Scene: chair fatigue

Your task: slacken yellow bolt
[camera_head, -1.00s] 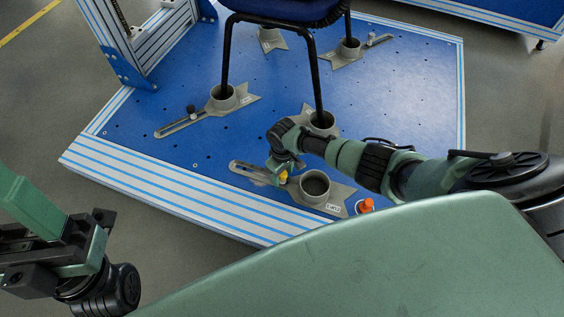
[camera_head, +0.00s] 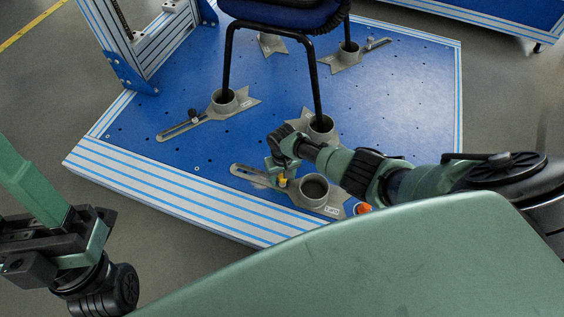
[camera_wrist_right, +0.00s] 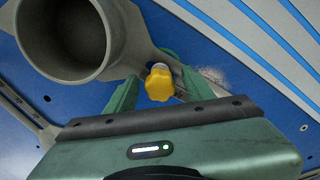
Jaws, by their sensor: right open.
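The yellow bolt (camera_wrist_right: 159,84) is a lobed knob on the grey slotted bracket, beside the bracket's round cup (camera_wrist_right: 66,38). It also shows as a small yellow spot in the head view (camera_head: 282,182). My right gripper (camera_wrist_right: 157,88) is open, with one green finger on each side of the bolt; whether they touch it cannot be told. In the head view my right gripper (camera_head: 279,174) is over the front bracket, left of its cup (camera_head: 315,190). My left gripper (camera_head: 88,245) is at the lower left, away from the platform; its fingertips are unclear.
A chair (camera_head: 285,14) stands with its legs in similar grey cups on the blue platform (camera_head: 170,115). An orange knob (camera_head: 362,208) lies right of the front bracket, partly hidden by my green body. A metal frame (camera_head: 150,45) rises at the back left.

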